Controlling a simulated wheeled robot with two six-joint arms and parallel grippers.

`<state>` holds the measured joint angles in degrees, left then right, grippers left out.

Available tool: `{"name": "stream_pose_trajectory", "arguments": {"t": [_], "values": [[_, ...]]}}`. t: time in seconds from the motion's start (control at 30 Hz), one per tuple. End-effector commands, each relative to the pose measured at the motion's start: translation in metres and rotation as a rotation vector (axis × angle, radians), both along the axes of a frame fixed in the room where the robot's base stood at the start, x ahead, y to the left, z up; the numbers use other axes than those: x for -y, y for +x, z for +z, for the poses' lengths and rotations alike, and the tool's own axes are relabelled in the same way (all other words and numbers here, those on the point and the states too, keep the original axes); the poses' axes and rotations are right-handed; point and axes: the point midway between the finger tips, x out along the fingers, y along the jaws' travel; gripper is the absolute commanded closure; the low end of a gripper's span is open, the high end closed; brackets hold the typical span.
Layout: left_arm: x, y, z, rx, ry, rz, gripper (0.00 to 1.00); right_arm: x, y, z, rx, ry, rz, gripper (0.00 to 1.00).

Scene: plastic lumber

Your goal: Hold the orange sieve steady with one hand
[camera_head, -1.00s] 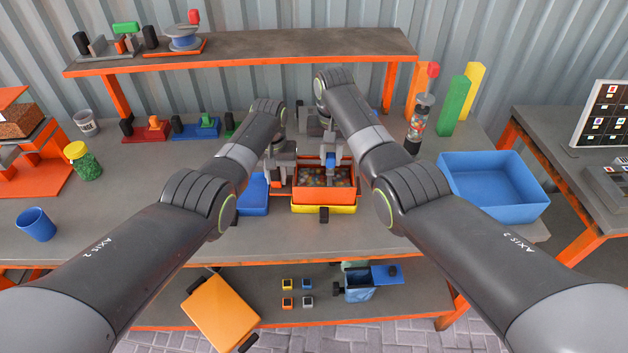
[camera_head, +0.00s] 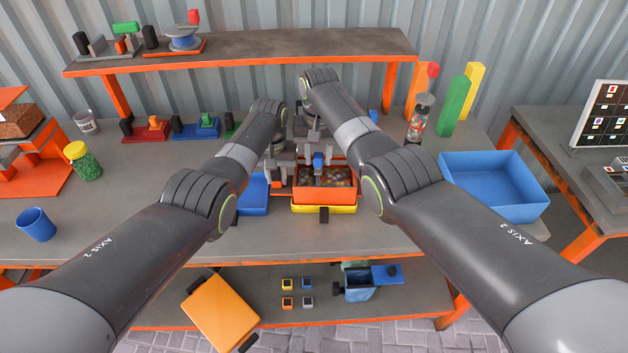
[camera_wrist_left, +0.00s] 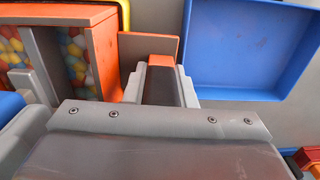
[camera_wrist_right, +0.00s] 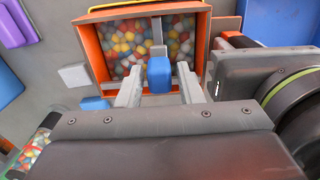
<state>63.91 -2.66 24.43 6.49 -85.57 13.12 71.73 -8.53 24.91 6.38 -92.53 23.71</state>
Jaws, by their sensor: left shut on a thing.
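The orange sieve (camera_head: 324,194) sits over a yellow tray (camera_head: 324,209) on the bench, with several multicoloured pellets inside; it also shows in the right wrist view (camera_wrist_right: 205,40). My left gripper (camera_head: 283,165) is at the sieve's left side. In the left wrist view its jaws (camera_wrist_left: 161,78) are shut on the sieve's dark and orange handle (camera_wrist_left: 161,60). My right gripper (camera_head: 318,150) is above the sieve. In the right wrist view its fingers (camera_wrist_right: 158,82) hold the blue handle (camera_wrist_right: 159,70) of a grey tool (camera_wrist_right: 157,30) that reaches into the pellets.
A blue tray (camera_head: 254,195) lies just left of the sieve. A raised shelf (camera_head: 250,45) spans the back. The bench front is clear.

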Motion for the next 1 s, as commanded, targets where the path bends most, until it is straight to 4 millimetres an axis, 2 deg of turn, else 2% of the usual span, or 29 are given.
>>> {"name": "stream_pose_trajectory", "arguments": {"t": [0.03, 0.1, 0.43, 1.0], "values": [[0.001, 0.0, 0.0, -0.001, -0.001, -0.001, 1.0, 0.0, 0.0, 0.0, 0.0, 0.0, 0.0, 0.6], [0.0, 0.0, 0.0, -0.001, -0.001, 0.0, 1.0, 0.0, 0.0, 0.0, -0.001, -0.001, 0.0, 0.53], [0.0, 0.0, 0.0, -0.001, 0.0, 0.0, 1.0, 0.001, 0.0, 0.004, 0.0, -0.001, -0.001, 0.53], [-0.001, 0.0, 0.0, -0.001, 0.0, 0.001, 1.0, 0.001, 0.0, 0.06, 0.001, -0.002, -0.001, 0.53]]}}
